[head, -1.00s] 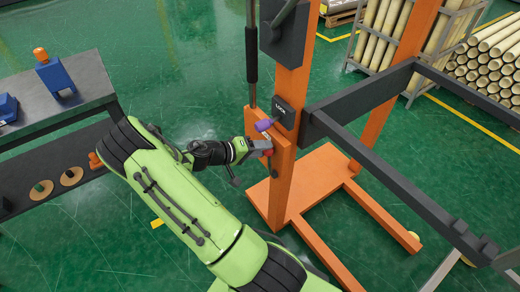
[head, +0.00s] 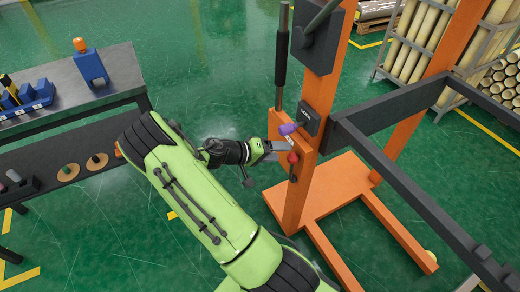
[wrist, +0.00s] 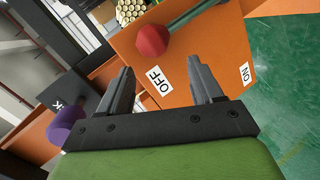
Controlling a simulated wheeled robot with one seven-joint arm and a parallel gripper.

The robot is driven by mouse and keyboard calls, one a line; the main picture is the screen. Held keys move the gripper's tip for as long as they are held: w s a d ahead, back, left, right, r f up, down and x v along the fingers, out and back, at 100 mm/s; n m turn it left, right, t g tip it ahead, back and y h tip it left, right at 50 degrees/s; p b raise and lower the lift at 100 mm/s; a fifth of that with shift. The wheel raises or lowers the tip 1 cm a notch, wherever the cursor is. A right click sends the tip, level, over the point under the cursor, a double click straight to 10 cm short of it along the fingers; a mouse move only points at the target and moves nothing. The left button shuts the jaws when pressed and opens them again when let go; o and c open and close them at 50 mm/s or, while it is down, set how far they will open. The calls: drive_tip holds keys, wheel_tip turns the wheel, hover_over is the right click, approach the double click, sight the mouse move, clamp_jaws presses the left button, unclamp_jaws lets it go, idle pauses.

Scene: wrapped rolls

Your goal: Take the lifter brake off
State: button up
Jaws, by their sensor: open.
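The orange lifter post (head: 300,190) carries a lever with a red round knob (head: 293,157). In the wrist view the red knob (wrist: 152,41) sits on a grey-green rod, above an OFF label (wrist: 160,85); an ON label (wrist: 245,73) is to the right. Which position the lever is set to I cannot tell. A purple knob (head: 288,129) is above the red one, beside a black LOCK plate (head: 310,120). My gripper (head: 276,151) is open and empty, just left of the red knob. In the wrist view the knob lies beyond my fingertips (wrist: 160,68), apparently untouched.
The lifter's black arms (head: 400,185) reach out to the right, and its orange base (head: 335,185) is on the green floor. A grey workbench (head: 85,85) with blue items stands at left. Racks of rolls (head: 425,45) are at the back right.

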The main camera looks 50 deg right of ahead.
drive_tip(key=p+v, duration=0.3)
drive_tip(key=v, duration=1)
drive_tip(key=shift+a+r, duration=0.15)
drive_tip(key=shift+a, duration=0.1)
drive_tip(key=shift+w+r, duration=0.1)
